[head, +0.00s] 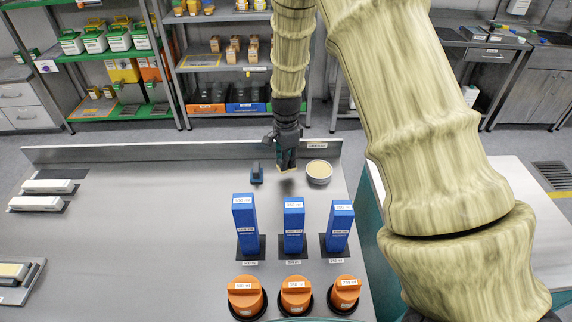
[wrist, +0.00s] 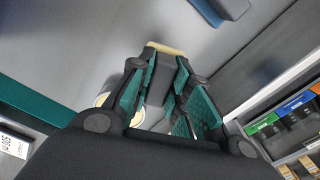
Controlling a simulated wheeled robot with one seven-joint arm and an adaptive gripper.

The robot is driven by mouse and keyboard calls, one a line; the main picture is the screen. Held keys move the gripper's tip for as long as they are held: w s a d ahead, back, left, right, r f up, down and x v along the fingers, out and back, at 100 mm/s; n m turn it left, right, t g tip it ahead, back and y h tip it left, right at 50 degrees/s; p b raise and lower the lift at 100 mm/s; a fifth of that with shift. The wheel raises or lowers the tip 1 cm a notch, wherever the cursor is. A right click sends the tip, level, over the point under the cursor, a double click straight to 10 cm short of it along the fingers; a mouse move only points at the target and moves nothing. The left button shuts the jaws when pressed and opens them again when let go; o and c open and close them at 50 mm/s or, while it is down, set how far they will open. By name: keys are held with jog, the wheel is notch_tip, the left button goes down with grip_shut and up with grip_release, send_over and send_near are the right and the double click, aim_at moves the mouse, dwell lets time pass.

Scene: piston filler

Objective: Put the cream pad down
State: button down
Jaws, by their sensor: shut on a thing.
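My gripper (head: 287,160) points down above the back right of the grey bench. In the wrist view my gripper (wrist: 168,95) is shut on a dark grey block with a cream edge at its far end, which appears to be the cream pad (wrist: 166,48). The fingers hide much of it, and in the head view it can hardly be made out. It seems to be held above the bench, with a dark shadow below. A round dish (head: 319,172) with a cream top stands just right of my gripper; it is partly hidden in the wrist view (wrist: 103,98).
Several blue upright blocks (head: 293,226) and orange round knobs (head: 296,295) stand in front. A tray (head: 12,297) with a cream-topped piece lies far left. The bench's middle left is clear; a raised edge runs behind.

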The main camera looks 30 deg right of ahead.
jog(key=shift+f+p, duration=0.8)
jog(key=shift+f, duration=1)
jog(key=shift+f, duration=0.15)
jog(key=c, duration=1.3)
grip_release()
jog(key=shift+r+b, duration=1.9)
jog(key=shift+r, duration=4.3)
